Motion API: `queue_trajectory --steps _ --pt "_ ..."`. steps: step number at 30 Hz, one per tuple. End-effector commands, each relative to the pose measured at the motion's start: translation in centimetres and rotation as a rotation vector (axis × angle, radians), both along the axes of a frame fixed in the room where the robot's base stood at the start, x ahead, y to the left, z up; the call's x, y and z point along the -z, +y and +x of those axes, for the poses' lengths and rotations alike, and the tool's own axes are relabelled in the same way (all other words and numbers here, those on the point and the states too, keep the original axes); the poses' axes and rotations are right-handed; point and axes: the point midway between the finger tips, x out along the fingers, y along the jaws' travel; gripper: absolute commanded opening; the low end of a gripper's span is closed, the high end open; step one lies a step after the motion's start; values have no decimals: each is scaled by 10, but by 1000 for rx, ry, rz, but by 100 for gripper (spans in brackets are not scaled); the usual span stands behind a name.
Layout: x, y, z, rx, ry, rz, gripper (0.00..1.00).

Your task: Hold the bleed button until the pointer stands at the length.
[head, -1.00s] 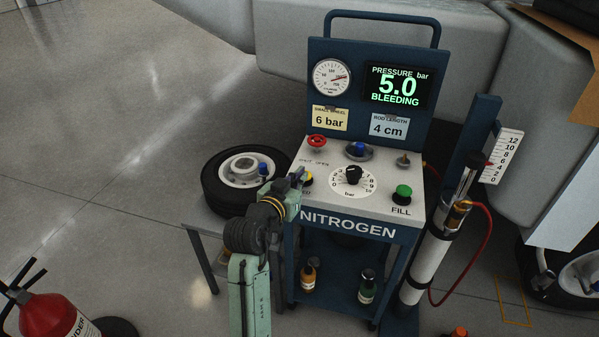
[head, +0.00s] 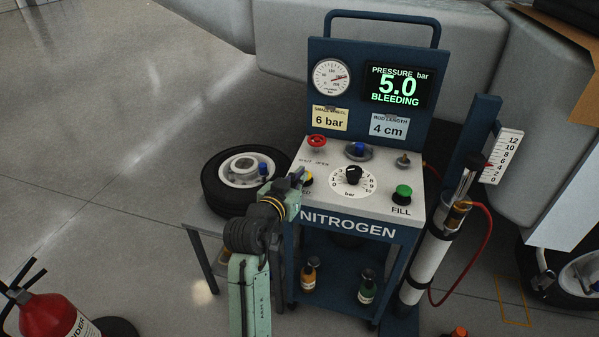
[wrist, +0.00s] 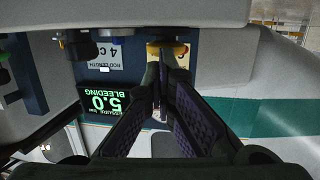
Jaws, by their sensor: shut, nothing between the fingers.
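My gripper (head: 299,176) is shut at the left front of the nitrogen cart's panel. Its fingertips are at the yellow bleed button (head: 308,180), which is mostly hidden behind them; the button also shows at the fingertips in the wrist view (wrist: 181,50). The display (head: 398,86) reads 5.0 bar and BLEEDING. The rod length card (head: 389,126) says 4 cm. The strut (head: 433,245) stands at the cart's right, with a red pointer (head: 482,163) beside the white scale (head: 504,158). The pointer is around the middle of the scale; its exact reading is too small to tell.
The panel also carries a green FILL button (head: 403,193), a regulator knob (head: 353,174), a red valve knob (head: 317,141) and a blue-capped fitting (head: 359,149). A small wheel (head: 238,180) lies left of my gripper. A red hose (head: 488,255) hangs right of the strut.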

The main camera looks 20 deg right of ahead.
Motion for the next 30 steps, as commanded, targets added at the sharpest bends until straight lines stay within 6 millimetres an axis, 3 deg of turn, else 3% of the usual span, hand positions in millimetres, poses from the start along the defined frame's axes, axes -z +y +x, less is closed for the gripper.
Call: queue_trajectory --steps 17,30 --pt "2 -3 -4 10 5 -1 0" --pt "-17 57 -63 0 -2 -4 0"
